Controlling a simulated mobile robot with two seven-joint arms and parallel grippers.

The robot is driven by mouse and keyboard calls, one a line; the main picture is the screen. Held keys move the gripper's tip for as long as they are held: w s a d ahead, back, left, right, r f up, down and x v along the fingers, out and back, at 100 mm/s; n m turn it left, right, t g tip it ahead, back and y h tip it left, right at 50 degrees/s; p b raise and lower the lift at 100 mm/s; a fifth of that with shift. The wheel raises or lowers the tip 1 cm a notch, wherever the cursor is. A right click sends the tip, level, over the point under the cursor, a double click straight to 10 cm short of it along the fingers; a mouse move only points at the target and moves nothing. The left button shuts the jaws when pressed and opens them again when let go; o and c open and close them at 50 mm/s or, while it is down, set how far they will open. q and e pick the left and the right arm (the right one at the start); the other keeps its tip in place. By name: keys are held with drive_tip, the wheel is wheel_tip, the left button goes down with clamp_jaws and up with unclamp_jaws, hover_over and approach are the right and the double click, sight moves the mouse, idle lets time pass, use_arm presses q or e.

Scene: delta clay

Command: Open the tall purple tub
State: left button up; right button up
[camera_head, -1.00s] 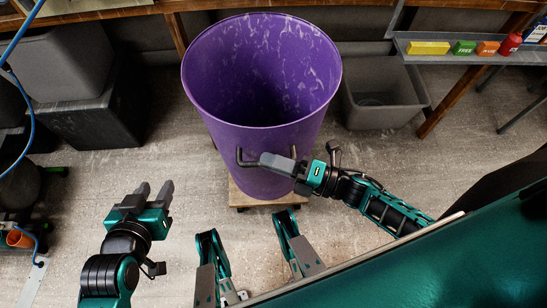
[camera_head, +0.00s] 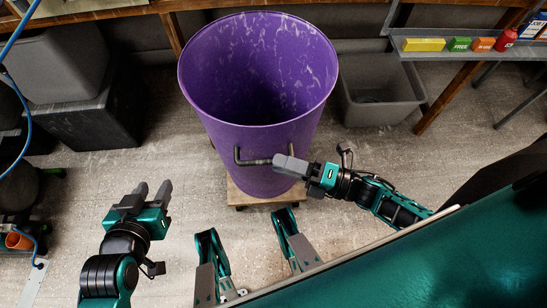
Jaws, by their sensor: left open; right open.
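The tall purple tub (camera_head: 255,145) stands upright on a low wooden base (camera_head: 262,196). Its top is uncovered, and I can see down into its dark inside; no lid shows. A dark bar handle (camera_head: 252,161) is on its near side. My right gripper (camera_head: 291,167) reaches in from the right and is open. Its grey fingers overlap the handle's right part in the picture and hide some of it. I cannot tell whether they touch it. My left gripper (camera_head: 152,194) is open and empty over the floor, left of the tub and apart from it.
A grey bin (camera_head: 382,95) stands right of the tub. Dark boxes (camera_head: 95,118) stand at the left. A shelf (camera_head: 468,57) with small coloured boxes and a red bottle (camera_head: 506,40) is at upper right. Floor is free between my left gripper and the tub.

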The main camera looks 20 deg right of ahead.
drive_tip(key=v, duration=0.9)
drive_tip(key=shift+s+d, duration=0.3)
